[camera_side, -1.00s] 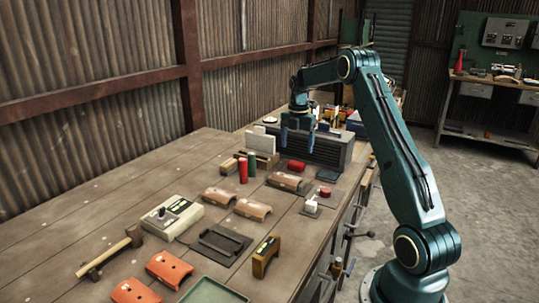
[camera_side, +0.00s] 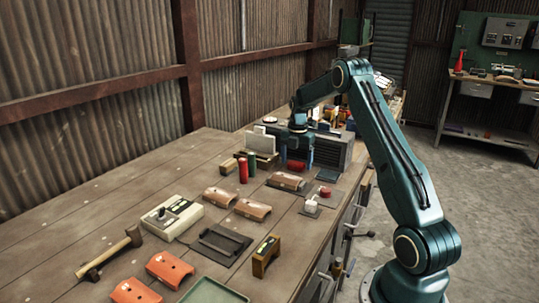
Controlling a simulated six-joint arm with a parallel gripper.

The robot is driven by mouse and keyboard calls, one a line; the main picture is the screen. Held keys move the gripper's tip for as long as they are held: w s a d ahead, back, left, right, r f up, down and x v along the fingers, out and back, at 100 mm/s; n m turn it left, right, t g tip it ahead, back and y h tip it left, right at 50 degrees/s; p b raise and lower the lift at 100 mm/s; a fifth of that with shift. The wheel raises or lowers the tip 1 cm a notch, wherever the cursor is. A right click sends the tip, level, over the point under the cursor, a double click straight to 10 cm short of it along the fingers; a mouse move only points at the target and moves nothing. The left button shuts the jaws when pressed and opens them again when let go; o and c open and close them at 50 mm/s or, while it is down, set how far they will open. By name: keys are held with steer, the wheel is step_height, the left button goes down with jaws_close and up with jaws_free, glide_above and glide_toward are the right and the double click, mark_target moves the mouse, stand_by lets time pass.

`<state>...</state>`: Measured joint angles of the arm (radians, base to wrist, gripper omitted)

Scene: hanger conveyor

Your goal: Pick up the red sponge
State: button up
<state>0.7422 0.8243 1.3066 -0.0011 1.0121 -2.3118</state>
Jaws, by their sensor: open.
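A small red block (camera_side: 296,166), which looks like the red sponge, lies on the workbench in front of a dark grey ribbed box. My gripper (camera_side: 297,156) is open and points down right above it. One blue finger is to the left of the block and the other to the right. The fingertips are close to the block's height, but I cannot tell whether they touch it.
The ribbed box (camera_side: 331,150) stands close behind the gripper. Red (camera_side: 243,170) and green (camera_side: 252,166) cylinders stand to the left. A brown curved piece (camera_side: 287,181) lies in front, and a red round piece (camera_side: 325,191) to the right.

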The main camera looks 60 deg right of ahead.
mark_target(296, 163)
steer(key=shift+f, duration=0.15)
stand_by(0.3)
steer(key=c, duration=1.1)
steer(key=shift+o, duration=0.2)
step_height(296, 163, up, 20)
stand_by(0.4)
